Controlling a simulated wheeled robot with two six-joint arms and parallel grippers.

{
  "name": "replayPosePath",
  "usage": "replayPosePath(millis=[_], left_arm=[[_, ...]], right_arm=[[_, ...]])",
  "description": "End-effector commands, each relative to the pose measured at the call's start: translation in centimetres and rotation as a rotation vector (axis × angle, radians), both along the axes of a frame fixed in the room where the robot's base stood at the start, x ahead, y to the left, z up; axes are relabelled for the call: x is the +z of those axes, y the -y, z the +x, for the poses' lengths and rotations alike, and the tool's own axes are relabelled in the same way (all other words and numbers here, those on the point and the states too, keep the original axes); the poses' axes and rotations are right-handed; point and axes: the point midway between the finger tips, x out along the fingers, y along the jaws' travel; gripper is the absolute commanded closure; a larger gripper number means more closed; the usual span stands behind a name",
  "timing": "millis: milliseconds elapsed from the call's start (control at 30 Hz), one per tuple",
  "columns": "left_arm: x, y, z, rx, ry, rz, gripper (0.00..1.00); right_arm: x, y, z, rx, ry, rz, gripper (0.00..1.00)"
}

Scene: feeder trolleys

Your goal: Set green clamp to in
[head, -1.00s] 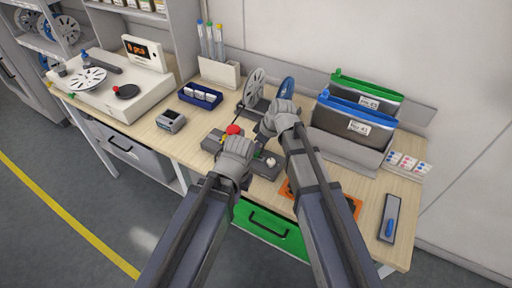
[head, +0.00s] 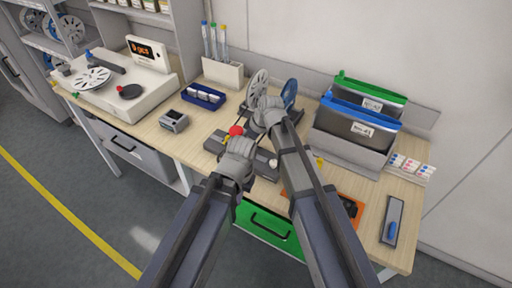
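A grey fixture (head: 264,163) lies on the bench in the middle, with a red knob (head: 236,130) at its left end and a small pale knob (head: 273,163) at its right. My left gripper (head: 239,147) is at the fixture, right by the red knob. It covers that part, and its fingers are too small to read. My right gripper (head: 266,106) is behind the fixture, in front of the reels. Whether it holds anything is unclear. I cannot make out a green clamp; the grippers hide part of the fixture.
A white reel (head: 257,86) and a blue reel (head: 289,93) stand behind my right gripper. A bin with green- and blue-topped bags (head: 362,120) stands to the right. An orange tray (head: 350,207) lies at the front right. A small grey device (head: 172,121) is to the left.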

Motion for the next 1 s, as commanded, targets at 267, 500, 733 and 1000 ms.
replayPosePath(millis=[267, 500, 733, 1000], left_arm=[[-0.01, 0.0, 0.0, 0.0, 0.0, 0.0, 1.0], [-0.01, 0.0, 0.0, 0.0, 0.0, 0.0, 1.0], [-0.01, 0.0, 0.0, 0.0, 0.0, 0.0, 1.0], [0.96, 0.0, 0.0, 0.0, 0.0, 0.0, 1.0]], right_arm=[[0.06, -0.43, 0.27, -0.001, 0.004, 0.006, 1.0], [0.04, -0.36, 0.21, -0.001, 0.003, 0.004, 0.48], [0.03, -0.31, 0.18, 0.0, 0.003, 0.003, 0.45], [0.98, -0.04, -0.02, 0.0, 0.002, 0.002, 0.45]])
